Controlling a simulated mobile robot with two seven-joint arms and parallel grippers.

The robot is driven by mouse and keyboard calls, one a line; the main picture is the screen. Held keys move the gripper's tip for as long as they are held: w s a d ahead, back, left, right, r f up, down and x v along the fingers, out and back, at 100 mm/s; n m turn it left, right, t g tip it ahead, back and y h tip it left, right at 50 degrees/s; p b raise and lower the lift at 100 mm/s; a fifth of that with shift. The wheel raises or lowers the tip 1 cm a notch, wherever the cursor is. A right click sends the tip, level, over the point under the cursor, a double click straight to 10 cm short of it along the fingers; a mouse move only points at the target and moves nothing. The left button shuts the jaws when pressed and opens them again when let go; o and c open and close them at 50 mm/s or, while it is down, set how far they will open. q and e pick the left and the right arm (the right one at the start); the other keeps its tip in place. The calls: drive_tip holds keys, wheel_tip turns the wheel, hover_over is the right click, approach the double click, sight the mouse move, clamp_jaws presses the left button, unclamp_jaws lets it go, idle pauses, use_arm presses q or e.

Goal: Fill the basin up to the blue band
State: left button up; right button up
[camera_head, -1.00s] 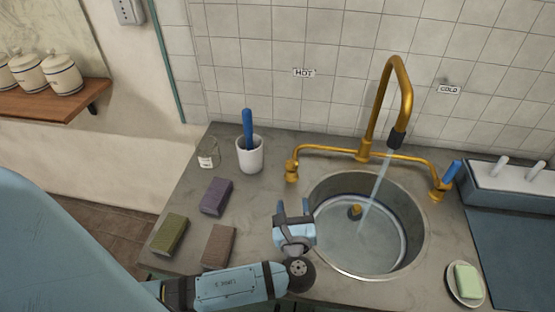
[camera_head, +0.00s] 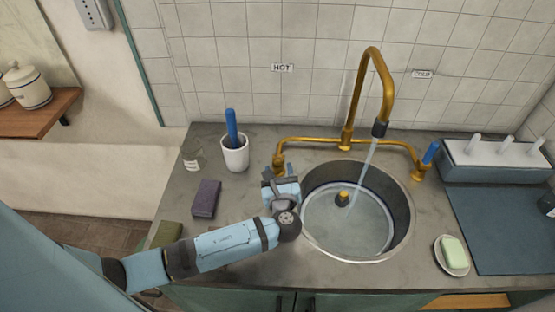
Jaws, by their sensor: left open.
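The round metal basin (camera_head: 403,200) is set in the grey counter, with water in it. A thin bluish ring shows low on its inner wall near the water's edge; I cannot tell the exact level against it. A stream (camera_head: 361,170) runs from the brass spout (camera_head: 380,128) into the basin. A brass and dark plug-like piece (camera_head: 342,198) shows in the basin. The cold tap (camera_head: 419,172) has a blue lever (camera_head: 431,152). My left gripper (camera_head: 281,178) is open and empty, left of the basin, just in front of the hot tap (camera_head: 279,163). My right gripper is out of view.
A white cup (camera_head: 235,155) with a blue-handled tool, a glass jar (camera_head: 192,156), a purple block (camera_head: 205,198) and a green block (camera_head: 167,234) stand left. A soap dish (camera_head: 452,268) and blue drainer (camera_head: 495,160) are at right. HOT (camera_head: 282,68) and COLD (camera_head: 422,74) labels are on the wall.

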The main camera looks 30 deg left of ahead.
sight(278, 162)
use_arm(q)
drive_tip(key=shift+x, duration=1.95)
clamp_jaws()
